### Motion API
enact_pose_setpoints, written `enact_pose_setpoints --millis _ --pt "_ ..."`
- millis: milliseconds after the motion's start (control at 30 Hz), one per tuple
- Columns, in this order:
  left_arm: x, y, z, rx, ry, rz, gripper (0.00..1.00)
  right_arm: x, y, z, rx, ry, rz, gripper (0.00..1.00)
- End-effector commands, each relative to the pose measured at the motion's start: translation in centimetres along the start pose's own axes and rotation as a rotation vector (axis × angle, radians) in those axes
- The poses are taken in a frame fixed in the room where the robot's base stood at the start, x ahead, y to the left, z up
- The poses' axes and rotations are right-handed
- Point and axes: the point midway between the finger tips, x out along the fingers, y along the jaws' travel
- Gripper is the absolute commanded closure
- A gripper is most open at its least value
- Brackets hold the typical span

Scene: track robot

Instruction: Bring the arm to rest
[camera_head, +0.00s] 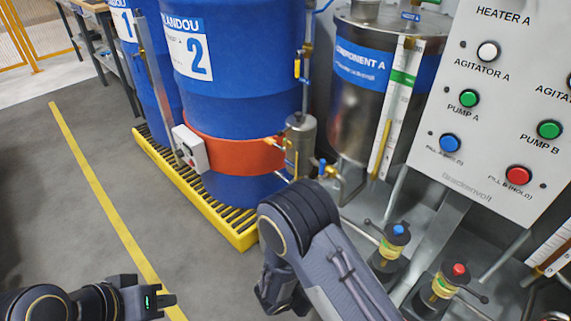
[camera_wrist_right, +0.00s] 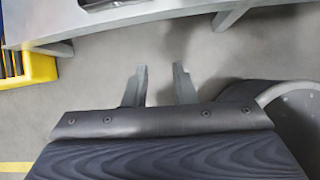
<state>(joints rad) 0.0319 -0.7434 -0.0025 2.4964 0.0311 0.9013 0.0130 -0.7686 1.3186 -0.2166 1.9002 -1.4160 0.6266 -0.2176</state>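My left gripper (camera_head: 168,300) is low at the left of the head view, over the grey floor beside the yellow floor line. It is seen edge-on, so I cannot tell whether its fingers are apart; I see nothing hanging from it. My right arm (camera_head: 325,250) comes up from the bottom of the head view and bends in front of the drum pallet and the metal frame. Its gripper is hidden there. In the right wrist view the right gripper (camera_wrist_right: 160,84) shows two grey fingers apart with nothing between them, above bare floor.
Blue drums (camera_head: 235,80) stand on a yellow spill pallet (camera_head: 190,190). A steel tank (camera_head: 362,100) and a grey control panel (camera_head: 500,90) with coloured buttons are at the right. Valves with blue (camera_head: 398,229) and red (camera_head: 459,269) caps stand below. Floor at left is clear.

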Motion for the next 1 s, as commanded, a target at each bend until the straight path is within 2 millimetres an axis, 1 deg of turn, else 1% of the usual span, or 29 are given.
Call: enact_pose_setpoints --millis 267,467,567,667,767,800,867,900,1000 --pt "0.0 0.0 0.0 0.000 -0.001 0.000 1.00 -1.9 -0.1 3.0 0.177 0.027 -0.028 0.76" --pt "0.0 0.0 0.0 0.000 -0.001 0.000 1.00 -4.2 -0.8 6.4 0.387 0.063 -0.065 0.76" --pt "0.0 0.0 0.0 0.000 -0.001 0.000 1.00 -5.7 -1.6 8.6 0.526 0.088 -0.091 0.76" --pt "0.0 0.0 0.0 0.000 0.000 0.000 1.00 -7.5 -2.9 11.2 0.702 0.125 -0.123 0.76" --pt "0.0 0.0 0.0 0.000 -0.001 0.000 1.00 -9.9 -5.0 14.3 0.930 0.177 -0.168 0.76" --pt "0.0 0.0 0.0 0.000 -0.001 0.000 1.00 -10.9 -6.0 15.4 1.026 0.202 -0.189 0.76" --pt "0.0 0.0 0.0 0.000 -0.001 0.000 1.00 -12.4 -7.6 16.8 1.166 0.240 -0.216 0.76" --pt "0.0 0.0 0.0 0.000 -0.001 0.000 1.00 -13.4 -8.7 17.6 1.259 0.268 -0.235 0.76" --pt "0.0 0.0 0.0 0.000 -0.001 0.000 1.00 -15.9 -11.4 19.2 1.481 0.341 -0.275 0.76"
